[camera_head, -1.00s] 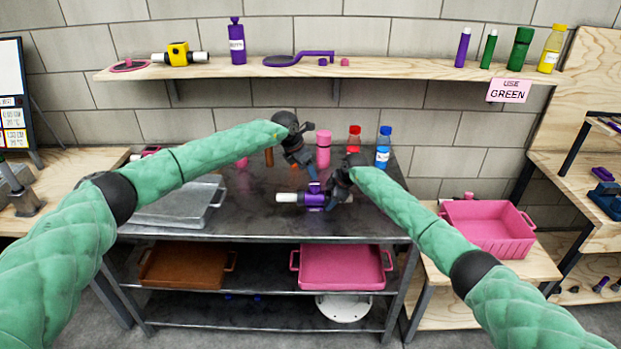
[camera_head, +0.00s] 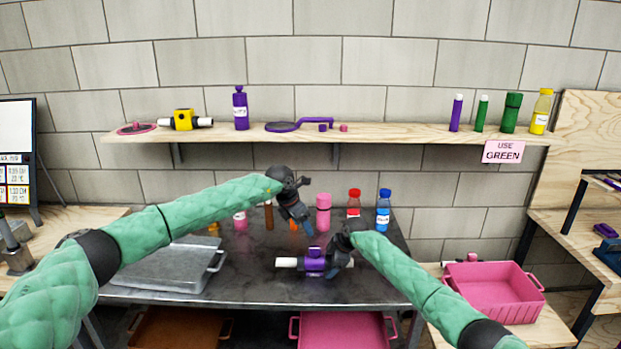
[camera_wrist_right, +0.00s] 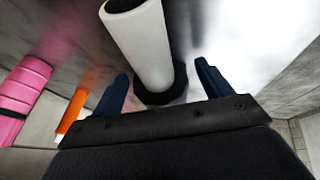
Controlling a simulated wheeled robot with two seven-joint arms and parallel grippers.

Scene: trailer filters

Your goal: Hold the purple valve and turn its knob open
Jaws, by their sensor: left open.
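The purple valve (camera_head: 315,264) lies on the dark metal table, with a white pipe end (camera_head: 287,262) pointing left. Its purple knob (camera_head: 314,251) is small and faces up; its exact setting cannot be told. My right gripper (camera_head: 336,270) is at the valve's right end and covers much of it. In the right wrist view, its two fingers (camera_wrist_right: 162,88) stand on either side of a white pipe (camera_wrist_right: 140,40) with a black collar, with gaps visible. My left gripper (camera_head: 308,230) is open and empty, pointing down just above and behind the valve, apart from it.
A grey metal tray (camera_head: 165,268) is at the table's left. A pink bottle (camera_head: 323,212), a red-capped bottle (camera_head: 354,202) and a blue bottle (camera_head: 383,212) stand behind the valve. A wooden shelf (camera_head: 370,136) runs above. A pink crate (camera_head: 495,295) is at the right.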

